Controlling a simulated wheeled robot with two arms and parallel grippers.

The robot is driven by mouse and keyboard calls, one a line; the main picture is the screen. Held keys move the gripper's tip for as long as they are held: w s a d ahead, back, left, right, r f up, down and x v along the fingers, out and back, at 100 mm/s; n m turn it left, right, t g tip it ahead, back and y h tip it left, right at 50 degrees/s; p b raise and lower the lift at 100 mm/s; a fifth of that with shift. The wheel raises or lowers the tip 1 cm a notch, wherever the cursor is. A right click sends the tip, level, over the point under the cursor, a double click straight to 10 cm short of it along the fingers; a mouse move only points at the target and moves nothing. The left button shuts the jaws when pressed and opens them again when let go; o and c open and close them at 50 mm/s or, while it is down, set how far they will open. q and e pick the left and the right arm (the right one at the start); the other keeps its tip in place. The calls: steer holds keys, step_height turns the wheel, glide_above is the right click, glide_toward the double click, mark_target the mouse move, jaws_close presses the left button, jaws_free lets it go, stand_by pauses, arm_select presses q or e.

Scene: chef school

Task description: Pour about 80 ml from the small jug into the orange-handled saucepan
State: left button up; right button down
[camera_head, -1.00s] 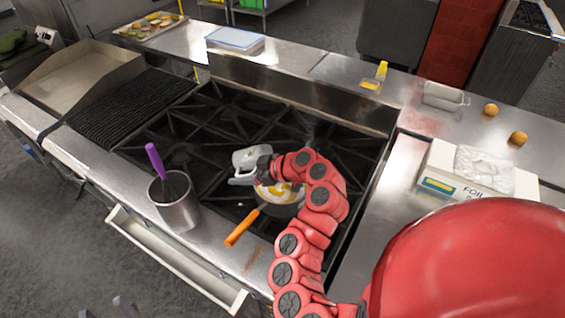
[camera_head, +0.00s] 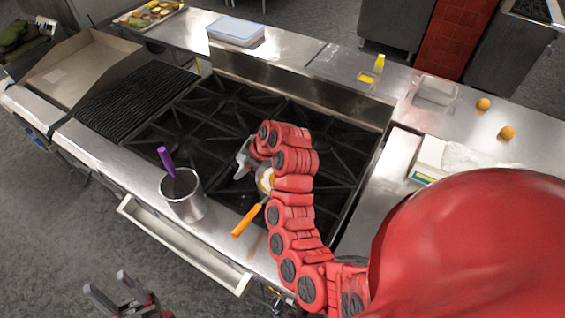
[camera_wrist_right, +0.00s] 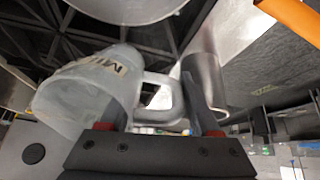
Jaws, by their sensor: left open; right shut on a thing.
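The small pale jug (camera_head: 243,160) is held over the stove, by the far-left side of the saucepan, and looks tilted; my arm partly covers it. In the right wrist view the jug (camera_wrist_right: 92,92) shows lettering, and my right gripper (camera_wrist_right: 158,128) is shut on its handle. The saucepan (camera_head: 265,181) is on the burners, its orange handle (camera_head: 247,220) pointing to the front left. Its body is mostly hidden by my right arm. I cannot make out any liquid stream. My left gripper (camera_head: 122,292) is open and empty, low in front of the counter.
A metal container (camera_head: 184,200) with a purple-handled utensil stands on the counter's front edge, left of the saucepan. An open drawer (camera_head: 180,245) juts out below. Burner grates (camera_head: 215,110) behind are clear. A foil box (camera_head: 428,160) stands at the right.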

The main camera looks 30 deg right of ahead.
steer(key=f+g+h+b, duration=0.1)
steer(key=w+a+f+g+h+b, duration=0.1)
steer(key=f, duration=0.1)
steer(key=w+f+g+h+b, duration=0.1)
steer(key=f, duration=0.1)
steer(key=shift+a+f+g, duration=0.15)
steer(key=shift+a+g, duration=0.25)
steer(key=shift+w+a+f+g+h+b, duration=0.15)
steer(key=shift+f+g+h+b, duration=0.25)
steer(key=shift+f+h+b, duration=0.45)
steer(key=shift+f+y, duration=0.25)
stand_by(1.8)
